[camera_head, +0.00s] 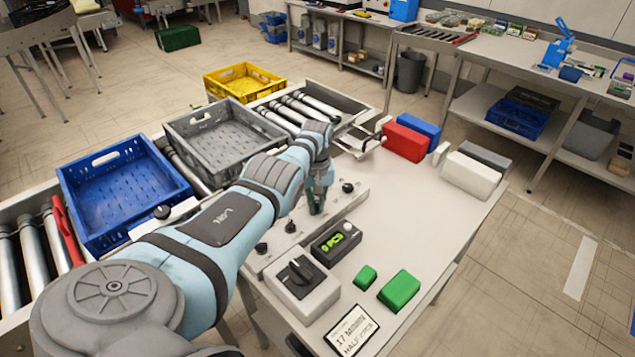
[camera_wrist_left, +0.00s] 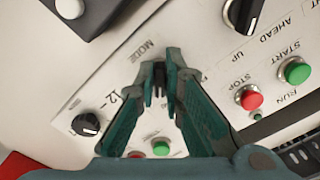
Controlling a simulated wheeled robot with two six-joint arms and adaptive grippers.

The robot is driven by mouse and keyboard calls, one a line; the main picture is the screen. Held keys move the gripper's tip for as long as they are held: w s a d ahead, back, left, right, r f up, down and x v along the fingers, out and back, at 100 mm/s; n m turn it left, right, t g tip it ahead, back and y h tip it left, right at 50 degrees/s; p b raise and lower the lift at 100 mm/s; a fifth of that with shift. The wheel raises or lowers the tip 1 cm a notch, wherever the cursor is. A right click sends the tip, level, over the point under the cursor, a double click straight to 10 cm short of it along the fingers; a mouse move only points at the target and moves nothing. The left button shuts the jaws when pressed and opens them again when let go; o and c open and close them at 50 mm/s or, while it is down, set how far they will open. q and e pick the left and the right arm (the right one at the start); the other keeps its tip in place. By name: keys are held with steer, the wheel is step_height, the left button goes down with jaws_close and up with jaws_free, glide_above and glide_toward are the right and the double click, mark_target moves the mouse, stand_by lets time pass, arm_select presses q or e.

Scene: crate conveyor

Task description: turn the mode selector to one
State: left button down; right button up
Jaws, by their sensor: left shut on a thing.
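My left gripper (camera_head: 317,205) reaches down to the control strip (camera_head: 352,205) along the conveyor side of the white table. In the left wrist view its fingertips (camera_wrist_left: 162,76) are shut on a small dark knob, the mode selector (camera_wrist_left: 159,79), beside the printed word MODE. Most of the selector is hidden between the fingers, so its pointer direction cannot be told. The figures 1 and 2 are printed nearby, close to another black knob (camera_wrist_left: 88,123). My right gripper is not in view.
The left wrist view shows a red stop button (camera_wrist_left: 250,98) and green start button (camera_wrist_left: 297,71). Blue (camera_head: 95,160), grey (camera_head: 172,124) and yellow (camera_head: 215,78) crates stand beyond.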

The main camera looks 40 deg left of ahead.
mark_target(316, 207)
arm_select(q)
steer(key=shift+m, duration=0.4)
steer(key=c, duration=1.7)
jaws_free()
step_height(316, 207, up, 12)
steer(key=shift+s, duration=0.1)
